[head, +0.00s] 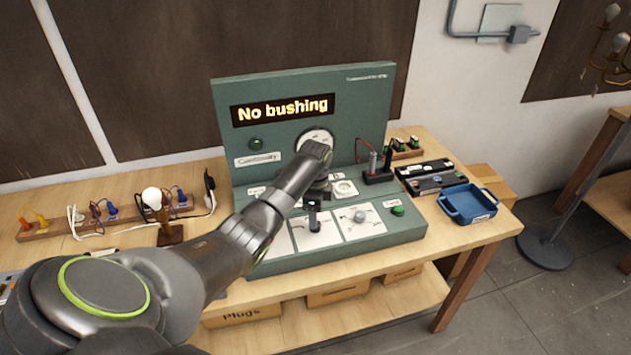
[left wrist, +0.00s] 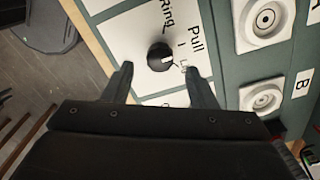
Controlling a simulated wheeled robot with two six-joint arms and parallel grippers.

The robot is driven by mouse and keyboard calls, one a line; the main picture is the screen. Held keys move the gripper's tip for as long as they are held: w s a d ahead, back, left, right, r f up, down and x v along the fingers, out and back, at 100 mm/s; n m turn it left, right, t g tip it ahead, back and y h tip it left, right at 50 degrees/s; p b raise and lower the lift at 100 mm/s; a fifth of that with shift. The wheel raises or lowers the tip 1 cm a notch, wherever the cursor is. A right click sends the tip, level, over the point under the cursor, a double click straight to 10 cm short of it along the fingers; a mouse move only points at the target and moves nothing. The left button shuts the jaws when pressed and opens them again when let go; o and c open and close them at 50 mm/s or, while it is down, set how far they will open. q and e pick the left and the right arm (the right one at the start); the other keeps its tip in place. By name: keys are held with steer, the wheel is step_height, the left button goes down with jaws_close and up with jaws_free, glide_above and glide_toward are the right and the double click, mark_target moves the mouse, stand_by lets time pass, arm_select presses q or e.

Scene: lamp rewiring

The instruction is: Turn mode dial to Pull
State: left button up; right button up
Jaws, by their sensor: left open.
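The mode dial is a small black knob (left wrist: 160,56) on a white panel with the printed words "Ring", "Pull" and a partly hidden one starting "Lo". A short pale mark shows on its lower right side; I cannot tell for sure which word it points at. My left gripper (left wrist: 158,70) is open, with the dial between and slightly beyond its fingertips in the left wrist view. In the head view the left gripper (head: 315,207) hangs over the white panels of the green test bench (head: 239,207) and largely hides the dial. My right gripper is not in view.
The bench display (head: 283,108) reads "No bushing". A grey knob (head: 360,216) and a green button (head: 398,211) sit to the right. A blue tray (head: 468,204) stands farther right on the wooden table (head: 487,228). A bulb (head: 152,198) and plugs stand at left.

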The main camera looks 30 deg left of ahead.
arm_select(q)
step_height(320, 180, up, 14)
steer(key=shift+p, duration=0.4)
steer(key=shift+f, duration=0.1)
stand_by(0.3)
